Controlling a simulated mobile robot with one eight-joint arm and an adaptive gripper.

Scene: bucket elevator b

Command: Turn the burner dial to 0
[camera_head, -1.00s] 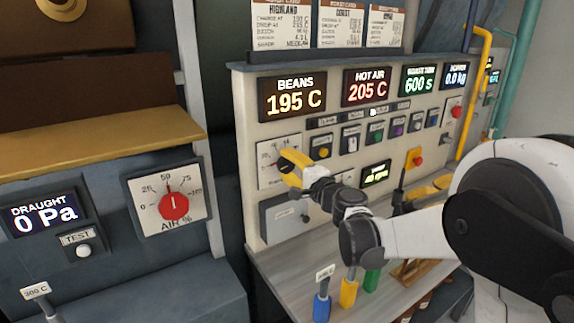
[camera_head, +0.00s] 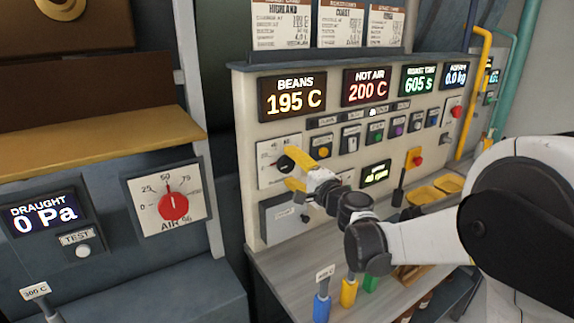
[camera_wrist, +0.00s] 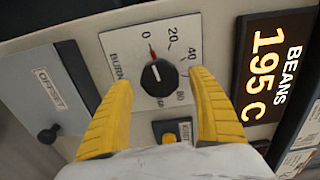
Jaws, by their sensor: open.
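The burner dial's black knob (camera_wrist: 158,77) sits on a white scale plate (camera_wrist: 155,28); the wrist view shows it sideways. Its red pointer points at, or very close to, the 0 mark. In the head view the burner plate (camera_head: 265,178) is at the left of the control panel, with the knob (camera_head: 286,162) partly beside my fingers. My gripper (camera_wrist: 161,77) is open, with its yellow fingers apart on either side of the knob and a visible gap to it. In the head view my gripper (camera_head: 300,167) is just in front of the dial, holding nothing.
A yellow button (camera_wrist: 169,137) is close to the dial, and the BEANS display (camera_wrist: 270,65) lies beyond the right finger. A grey box (camera_wrist: 60,95) with a small black knob is at the left. A separate red AIR dial (camera_head: 173,206) is on the left cabinet.

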